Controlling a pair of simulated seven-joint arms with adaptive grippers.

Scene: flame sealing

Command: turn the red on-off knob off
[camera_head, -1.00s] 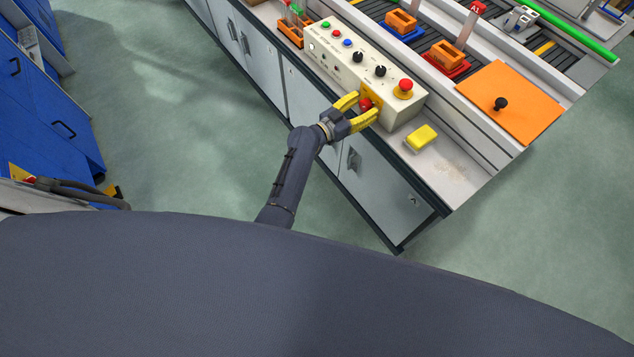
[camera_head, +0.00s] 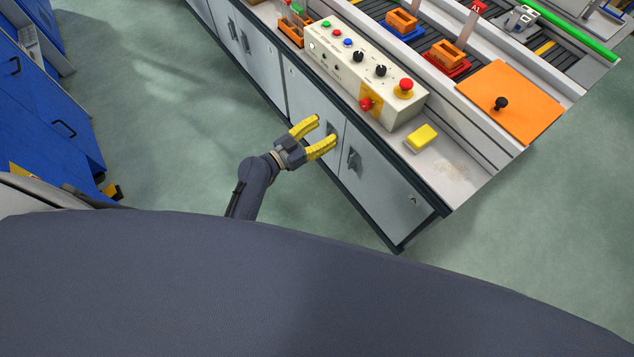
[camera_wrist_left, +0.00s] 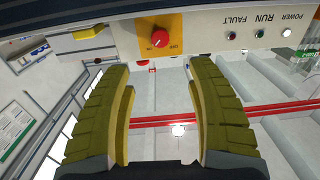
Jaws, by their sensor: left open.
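The red on-off knob (camera_head: 366,104) sits on a yellow plate on the front face of the beige control box (camera_head: 330,62). In the left wrist view the red knob (camera_wrist_left: 160,39) shows at the top, on its yellow plate (camera_wrist_left: 160,50) with small lettering beside it. My left gripper (camera_head: 326,134) is open and empty, in front of the bench and apart from the knob. Its two yellow fingers (camera_wrist_left: 165,92) are spread in the left wrist view, with the knob beyond them. My right gripper is not in view.
A red mushroom button (camera_head: 404,85) and two black knobs are on top of the control box. A yellow block (camera_head: 421,138) lies on the bench to its right, near an orange plate (camera_head: 508,104). Bench cabinet doors (camera_head: 383,185) stand below. The floor in front is clear.

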